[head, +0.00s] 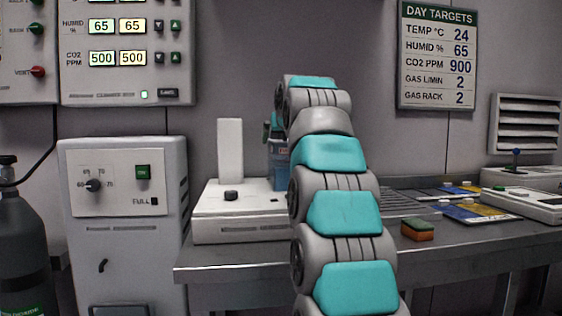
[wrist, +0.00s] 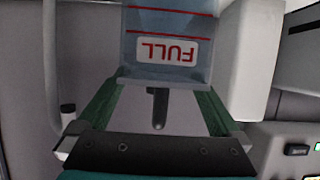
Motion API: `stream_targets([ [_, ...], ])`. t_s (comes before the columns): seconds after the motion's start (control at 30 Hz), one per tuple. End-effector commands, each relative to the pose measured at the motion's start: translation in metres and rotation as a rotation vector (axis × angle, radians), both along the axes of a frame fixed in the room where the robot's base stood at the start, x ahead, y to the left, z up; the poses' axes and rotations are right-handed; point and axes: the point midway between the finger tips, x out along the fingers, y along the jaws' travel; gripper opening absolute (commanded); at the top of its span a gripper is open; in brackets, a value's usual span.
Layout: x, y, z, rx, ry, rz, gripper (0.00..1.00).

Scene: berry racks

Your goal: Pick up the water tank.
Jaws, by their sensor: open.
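The water tank (wrist: 166,65) is a clear bluish box with red lines and a FULL label, which reads upside down in the wrist view. In the head view, a blue part of it (head: 279,152) shows just left of my arm, above the white bench device; the rest is hidden. My gripper (wrist: 162,88) is open, its green-edged fingers on either side of the tank's near edge in the wrist view. I cannot tell whether the fingers touch it.
A white device (head: 235,232) with an upright post stands on the metal bench (head: 240,262). A white cabinet (head: 115,250) with a dial stands left of the bench. A sponge (head: 417,231) and colored trays (head: 475,211) lie to the right. A gas cylinder (head: 25,245) stands far left.

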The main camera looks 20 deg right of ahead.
Motion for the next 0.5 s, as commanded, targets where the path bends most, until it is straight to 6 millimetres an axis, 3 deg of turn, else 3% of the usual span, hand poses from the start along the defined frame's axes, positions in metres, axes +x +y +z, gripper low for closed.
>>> stream_targets([
  [0.2,0.02,-0.006,-0.008,0.0,-0.001,0.0,1.0],
  [0.5,0.022,-0.006,-0.008,-0.001,-0.003,0.0,1.0],
])
